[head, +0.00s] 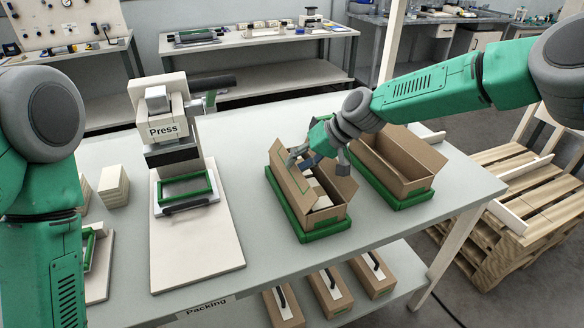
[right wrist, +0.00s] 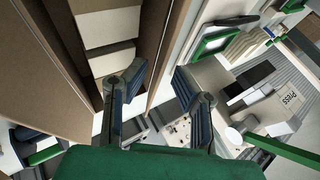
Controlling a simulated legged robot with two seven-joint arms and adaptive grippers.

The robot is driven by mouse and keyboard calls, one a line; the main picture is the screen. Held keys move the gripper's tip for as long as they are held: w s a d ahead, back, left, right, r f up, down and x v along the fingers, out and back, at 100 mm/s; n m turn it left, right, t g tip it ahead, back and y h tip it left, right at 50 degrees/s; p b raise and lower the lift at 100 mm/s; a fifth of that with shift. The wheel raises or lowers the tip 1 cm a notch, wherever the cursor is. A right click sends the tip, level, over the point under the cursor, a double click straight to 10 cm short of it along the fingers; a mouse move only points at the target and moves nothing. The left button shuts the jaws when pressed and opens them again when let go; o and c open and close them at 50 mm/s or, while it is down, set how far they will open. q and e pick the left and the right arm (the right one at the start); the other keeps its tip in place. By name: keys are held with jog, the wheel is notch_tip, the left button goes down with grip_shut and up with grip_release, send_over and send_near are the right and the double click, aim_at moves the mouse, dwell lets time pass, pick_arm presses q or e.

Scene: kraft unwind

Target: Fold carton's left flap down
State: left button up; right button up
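The open carton (head: 326,214) sits in a green tray (head: 325,230) on the table. Its left flap (head: 286,178) stands up at a slant along the left side. White and tan packed pieces show inside. My right gripper (head: 303,156) is over the far part of the carton, close to the left flap. In the right wrist view, my right gripper (right wrist: 157,92) has its two fingers spread, with the brown flap (right wrist: 156,45) edge-on between them; I cannot tell if a finger touches it. My left arm shows at the left of the head view, but its gripper is out of view.
A second open carton (head: 402,168) in a green tray stands close on the right. The press (head: 166,128) with its white base stands to the left, with clear table between. Several cartons (head: 328,290) lie on the lower shelf. A wooden pallet (head: 497,245) is at the right.

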jog(key=v, duration=0.9)
jog(key=shift+d, duration=0.25)
jog(key=shift+r, duration=0.1)
